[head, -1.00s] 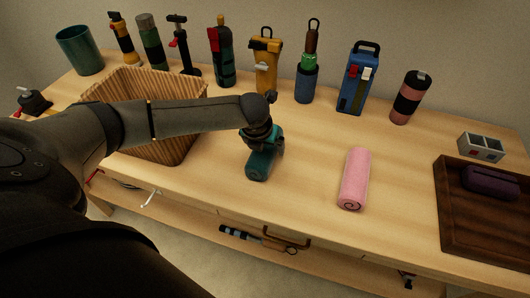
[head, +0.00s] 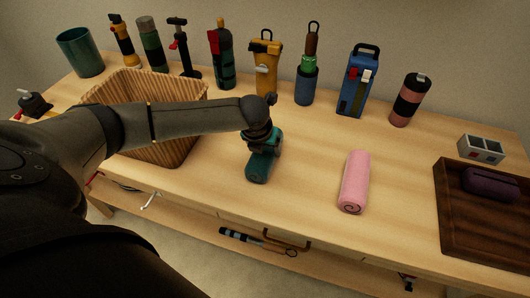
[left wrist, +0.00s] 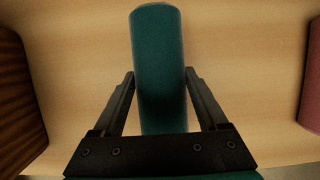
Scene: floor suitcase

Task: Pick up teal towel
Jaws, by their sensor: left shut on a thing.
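The teal towel (head: 258,168) is a rolled cylinder on the wooden table, right of the wicker basket. In the left wrist view the towel (left wrist: 158,60) runs between the two fingers of my left gripper (left wrist: 160,90). In the head view my left gripper (head: 262,140) comes down over the towel's middle and is shut on it. The towel appears to be still at the table surface; I cannot tell if it is lifted at all. The gripper hides part of it. My right gripper is not in view.
A wicker basket (head: 190,90) stands left, partly behind my left arm. A pink rolled towel (head: 354,182) lies to the right. A dark wooden tray (head: 470,235) with a purple item (head: 490,183) is at far right. Several bottles line the back. Table between towels is clear.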

